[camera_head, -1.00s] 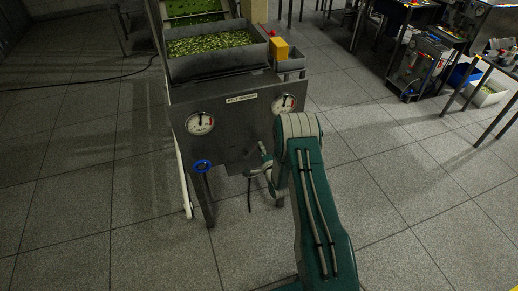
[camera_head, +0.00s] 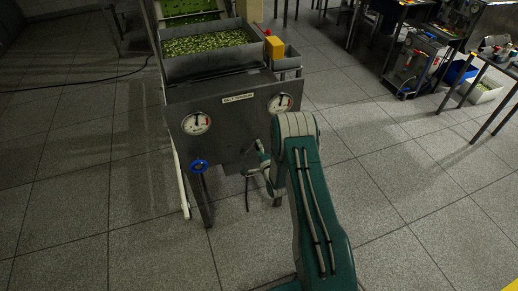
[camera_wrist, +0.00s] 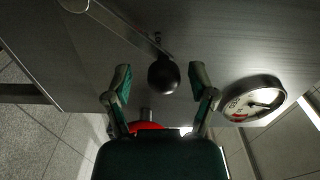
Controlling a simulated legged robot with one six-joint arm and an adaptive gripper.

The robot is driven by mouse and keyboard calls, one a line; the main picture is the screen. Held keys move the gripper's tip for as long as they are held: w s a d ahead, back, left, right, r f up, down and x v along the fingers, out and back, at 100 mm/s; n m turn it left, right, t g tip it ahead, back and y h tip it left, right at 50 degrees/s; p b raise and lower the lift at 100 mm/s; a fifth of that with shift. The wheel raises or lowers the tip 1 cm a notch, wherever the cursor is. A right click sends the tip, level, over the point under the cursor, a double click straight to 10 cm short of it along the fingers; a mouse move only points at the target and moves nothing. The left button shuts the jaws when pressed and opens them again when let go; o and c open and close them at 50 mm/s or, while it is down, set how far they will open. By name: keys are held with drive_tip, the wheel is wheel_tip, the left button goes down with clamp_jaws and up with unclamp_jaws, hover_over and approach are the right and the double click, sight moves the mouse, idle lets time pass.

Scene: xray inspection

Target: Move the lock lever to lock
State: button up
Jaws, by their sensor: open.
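The lock lever appears to be the metal bar (camera_wrist: 122,32) with a black ball knob (camera_wrist: 163,75) in the wrist view. It runs from a pivot at upper left down to the knob, in front of the grey machine panel. My gripper (camera_wrist: 160,78) is open, with one finger on each side of the knob in the picture and visible gaps on both sides. Whether the knob is at fingertip depth is unclear. In the head view my arm partly hides my gripper (camera_head: 262,160) low before the panel; the lever is not clear there.
The machine panel (camera_head: 235,125) carries a left gauge (camera_head: 196,123) and a right gauge (camera_head: 280,103). A blue handwheel (camera_head: 199,167) is at lower left. A red part (camera_wrist: 147,126) shows behind my gripper. Open tiled floor (camera_head: 400,190) lies to the right.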

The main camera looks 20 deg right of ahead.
drive_tip(key=shift+s, duration=0.1)
drive_tip(key=s, duration=1.1)
drive_tip(key=shift+s, duration=0.4)
